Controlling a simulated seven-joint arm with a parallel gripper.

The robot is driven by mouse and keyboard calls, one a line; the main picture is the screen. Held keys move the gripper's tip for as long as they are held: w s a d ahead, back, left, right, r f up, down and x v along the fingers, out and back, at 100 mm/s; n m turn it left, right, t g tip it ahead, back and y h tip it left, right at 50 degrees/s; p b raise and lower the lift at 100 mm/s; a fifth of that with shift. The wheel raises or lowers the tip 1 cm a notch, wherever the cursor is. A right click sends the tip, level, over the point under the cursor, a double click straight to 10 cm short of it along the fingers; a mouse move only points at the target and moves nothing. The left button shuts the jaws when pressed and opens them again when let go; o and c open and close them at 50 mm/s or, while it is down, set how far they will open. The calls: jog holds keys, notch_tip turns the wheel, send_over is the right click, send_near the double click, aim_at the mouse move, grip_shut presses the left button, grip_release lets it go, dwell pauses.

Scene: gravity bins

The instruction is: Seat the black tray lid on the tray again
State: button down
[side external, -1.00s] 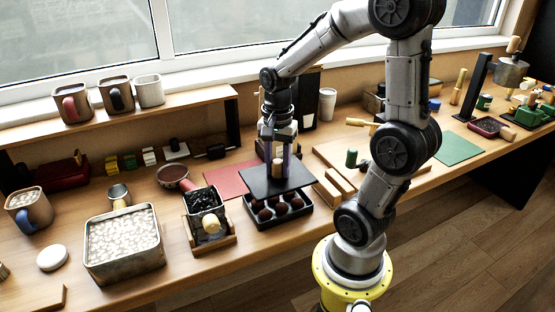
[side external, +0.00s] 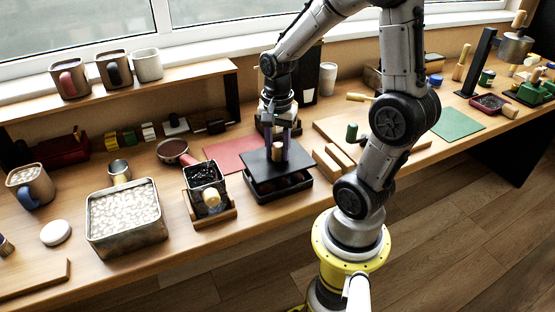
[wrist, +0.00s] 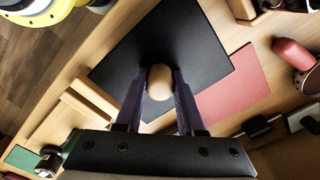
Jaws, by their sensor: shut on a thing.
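The black tray lid (side external: 262,166) is a flat square plate with a pale round knob (wrist: 160,80). My gripper (side external: 278,152) is shut on this knob, with a purple finger on each side of it. The lid (wrist: 190,42) fills the middle of the wrist view. The black tray (side external: 284,195) stands on the bench directly under the lid. The lid looks roughly level and close over the tray, with a dark gap at the front side. Most of the tray's inside is hidden by the lid, and the tray is hidden in the wrist view.
A red mat (side external: 236,154) lies behind the lid. A wooden block (side external: 328,168) stands close on the right. A wooden stand with a dark-filled container (side external: 203,174) is on the left, and a metal bin of pale pieces (side external: 128,225) is farther left.

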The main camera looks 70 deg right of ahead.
aim_at(277, 162)
jog(key=shift+f, duration=1.65)
jog(key=shift+f, duration=0.55)
dwell(0.5)
jog(key=shift+c, duration=2.2)
grip_release()
jog(key=shift+r, duration=0.15)
notch_tip(277, 162, up, 14)
jog(key=shift+f, duration=0.2)
